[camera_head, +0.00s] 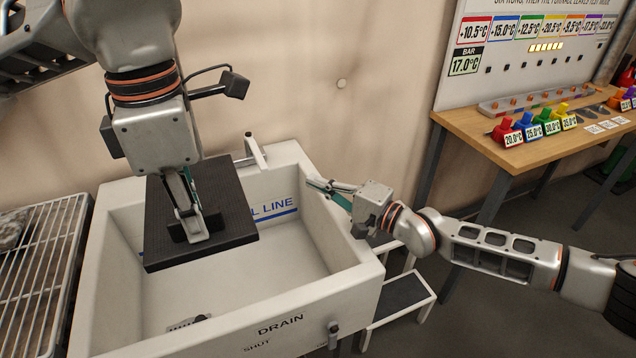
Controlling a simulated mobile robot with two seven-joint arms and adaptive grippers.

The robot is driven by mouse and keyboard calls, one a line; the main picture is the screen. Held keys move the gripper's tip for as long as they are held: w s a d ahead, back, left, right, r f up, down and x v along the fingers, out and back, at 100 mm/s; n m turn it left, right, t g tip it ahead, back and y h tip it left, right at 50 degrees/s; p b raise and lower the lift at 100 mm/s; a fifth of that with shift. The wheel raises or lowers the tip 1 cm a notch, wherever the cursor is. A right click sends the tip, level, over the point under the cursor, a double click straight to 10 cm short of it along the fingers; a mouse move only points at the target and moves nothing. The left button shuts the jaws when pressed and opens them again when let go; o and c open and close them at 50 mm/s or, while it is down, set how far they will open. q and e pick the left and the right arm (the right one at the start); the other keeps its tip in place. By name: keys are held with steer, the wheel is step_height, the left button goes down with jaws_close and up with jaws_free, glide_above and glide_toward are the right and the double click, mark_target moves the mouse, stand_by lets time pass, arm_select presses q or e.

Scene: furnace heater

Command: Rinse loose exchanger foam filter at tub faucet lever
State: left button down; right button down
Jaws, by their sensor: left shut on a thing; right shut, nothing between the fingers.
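The foam filter (232,207) is a flat black square slab with a dark block-like grip on top. My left gripper (196,228) is shut on that grip and holds the filter roughly level over the left part of the white tub (345,296). The faucet (252,150) stands at the tub's back wall, just behind the filter. A blue fill line with lettering (275,210) shows on the inner back wall, partly hidden by the filter. My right gripper (322,187) is shut and empty at the tub's right rim, pointing left towards the basin.
A wire rack (45,270) stands left of the tub. A drain lever (333,330) is on the tub's front, by the "DRAIN" and "SHUT" labels. A small step (400,295) is at the right. A wooden bench (500,150) holds several coloured temperature pieces below a wall panel (535,50).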

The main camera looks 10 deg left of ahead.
arm_select(q)
steer(key=shift+s+d, duration=0.2)
steer(key=shift+s, duration=1)
steer(key=shift+s+d, duration=0.2)
steer(key=shift+s, duration=0.95)
steer(key=s+r+p, duration=0.1)
steer(key=s+r, duration=0.3)
steer(key=s, duration=0.1)
steer(key=shift+d+p, duration=0.3)
steer(key=shift+d, duration=0.15)
stand_by(0.8)
